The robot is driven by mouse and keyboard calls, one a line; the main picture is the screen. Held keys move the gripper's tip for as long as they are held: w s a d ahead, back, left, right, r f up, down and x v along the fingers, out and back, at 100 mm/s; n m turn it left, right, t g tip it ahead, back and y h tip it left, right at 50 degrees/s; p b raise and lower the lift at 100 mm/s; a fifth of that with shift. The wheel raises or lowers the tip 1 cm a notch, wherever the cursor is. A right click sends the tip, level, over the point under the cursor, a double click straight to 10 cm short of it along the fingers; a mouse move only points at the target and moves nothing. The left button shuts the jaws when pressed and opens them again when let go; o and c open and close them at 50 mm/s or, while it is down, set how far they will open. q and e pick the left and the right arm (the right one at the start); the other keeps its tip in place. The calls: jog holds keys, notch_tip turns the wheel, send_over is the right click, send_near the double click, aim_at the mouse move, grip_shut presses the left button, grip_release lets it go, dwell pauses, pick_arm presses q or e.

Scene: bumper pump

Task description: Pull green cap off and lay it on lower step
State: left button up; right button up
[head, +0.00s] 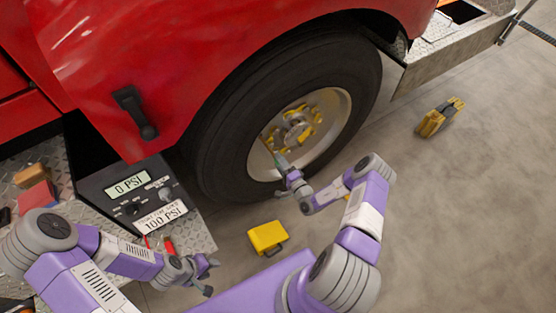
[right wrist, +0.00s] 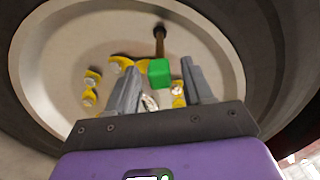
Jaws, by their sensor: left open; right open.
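The green cap (right wrist: 160,72) shows in the right wrist view, in front of the wheel hub. It lies between the fingertips of my right gripper (right wrist: 162,80), with gaps visible at both sides. In the head view my right gripper (head: 282,161) reaches to the lower part of the wheel hub, and the cap is too small there to make out clearly. My left gripper (head: 211,276) is open and empty at the lower left, beside the diamond-plate step (head: 201,232).
A pressure box (head: 128,183) reading 0 PSI stands on the step, with a red block (head: 37,198) to its left. The black tire (head: 225,150) surrounds the hub.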

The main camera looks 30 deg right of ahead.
dwell(0.8)
grip_shut()
dwell(0.4)
jog(key=shift+s+p, duration=0.1)
jog(key=shift+p, duration=0.2)
jog(key=shift+s+d+p, duration=0.15)
jog(key=shift+s+p, duration=0.6)
jog(key=shift+s, duration=0.7)
jog(key=shift+s+d+p, duration=0.1)
jog(key=shift+s+p, duration=0.6)
jog(key=shift+s, duration=0.75)
